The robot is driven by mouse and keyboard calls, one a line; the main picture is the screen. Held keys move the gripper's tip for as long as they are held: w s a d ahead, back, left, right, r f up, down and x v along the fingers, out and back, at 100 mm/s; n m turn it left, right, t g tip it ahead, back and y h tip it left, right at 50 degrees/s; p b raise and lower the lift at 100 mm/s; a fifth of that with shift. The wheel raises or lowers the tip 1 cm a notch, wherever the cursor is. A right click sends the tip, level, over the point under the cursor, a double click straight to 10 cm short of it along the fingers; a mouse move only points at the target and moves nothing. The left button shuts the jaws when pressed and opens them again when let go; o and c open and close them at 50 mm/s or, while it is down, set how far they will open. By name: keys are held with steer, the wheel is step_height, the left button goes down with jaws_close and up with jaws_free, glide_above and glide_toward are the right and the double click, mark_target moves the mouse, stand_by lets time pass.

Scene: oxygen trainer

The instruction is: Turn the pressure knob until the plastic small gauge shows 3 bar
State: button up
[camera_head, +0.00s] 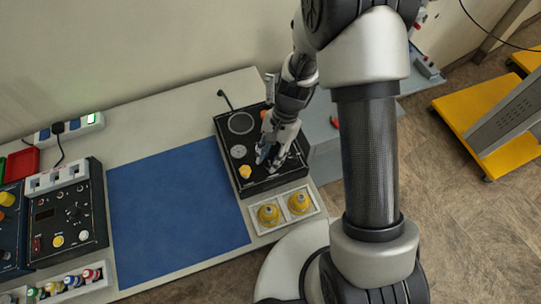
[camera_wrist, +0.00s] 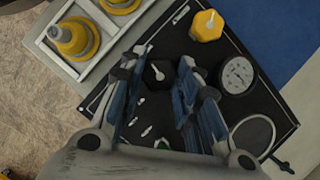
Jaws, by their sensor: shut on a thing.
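My gripper (camera_wrist: 165,62) has its two blue-padded fingers on either side of a black knob (camera_wrist: 158,76) on the trainer panel, shut on it. I take this for the pressure knob. In the head view my gripper (camera_head: 271,160) is low over the right part of the black panel (camera_head: 222,125), and it hides the knob. A small round white-faced gauge (camera_wrist: 237,75) lies right of the knob in the wrist view; it also shows in the head view (camera_head: 239,151). Its needle is too small to read.
A larger round dial (camera_head: 241,123) is at the panel's back. A tray with two yellow fittings (camera_head: 268,214) sits in front. A blue mat (camera_head: 175,200) lies clear at the left.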

steer(key=o, duration=1.1)
steer(key=shift+r, duration=0.1)
steer(key=v, duration=1.2)
steer(key=s+d+r+n+t+h+b, duration=0.1)
steer(key=s+d+r+n+t+b, duration=0.25)
steer(key=s+r, duration=0.45)
steer(key=s+d+r+n+t, duration=0.1)
steer(key=s, duration=0.2)
steer(key=s+d+r+n+t+h+b, duration=0.1)
steer(key=s+r+n+t, duration=0.1)
steer(key=s, duration=0.1)
steer(key=s+d+r+n+t+h, duration=0.1)
steer(key=s+d+r+n, duration=0.1)
steer(key=s, duration=0.1)
steer(key=shift+s+r+b, duration=0.1)
steer(key=shift+s+b, duration=0.2)
steer(key=shift+b, duration=0.05)
